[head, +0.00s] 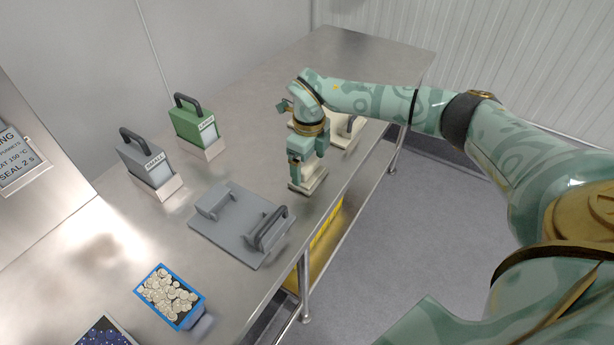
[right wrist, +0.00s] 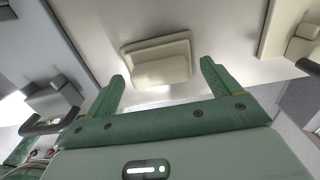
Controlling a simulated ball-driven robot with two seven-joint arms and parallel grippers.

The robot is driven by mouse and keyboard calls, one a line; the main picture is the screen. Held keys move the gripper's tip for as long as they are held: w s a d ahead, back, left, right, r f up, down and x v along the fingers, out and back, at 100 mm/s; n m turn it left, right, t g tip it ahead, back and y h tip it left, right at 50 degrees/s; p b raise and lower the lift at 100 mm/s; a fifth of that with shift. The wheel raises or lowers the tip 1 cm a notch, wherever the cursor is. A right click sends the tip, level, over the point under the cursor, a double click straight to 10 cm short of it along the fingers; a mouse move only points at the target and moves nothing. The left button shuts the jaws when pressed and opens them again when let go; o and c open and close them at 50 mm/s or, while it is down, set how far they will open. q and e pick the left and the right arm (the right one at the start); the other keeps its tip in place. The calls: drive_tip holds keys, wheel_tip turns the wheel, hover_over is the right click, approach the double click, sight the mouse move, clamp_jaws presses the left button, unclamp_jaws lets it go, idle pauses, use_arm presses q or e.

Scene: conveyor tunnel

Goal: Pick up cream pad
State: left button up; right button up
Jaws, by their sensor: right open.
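The cream pad (head: 310,182) lies on the metal table near its right edge, partly hidden under my right gripper (head: 303,160). In the right wrist view the cream pad (right wrist: 158,60) is a rounded rectangular block with a raised part. It shows ahead of and between the two green fingers of my right gripper (right wrist: 163,72). The fingers are apart and nothing is between them; whether they touch the pad cannot be told. My left gripper is not in view.
A grey plate with a dark handle (head: 240,225) lies in front of the pad. A cream plate with a handle (head: 343,130) lies behind it. Green (head: 197,122) and grey (head: 148,160) handled blocks stand at left.

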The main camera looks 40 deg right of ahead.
drive_tip(key=shift+f, duration=0.5)
drive_tip(key=shift+r, duration=0.2)
drive_tip(key=c, duration=1.1)
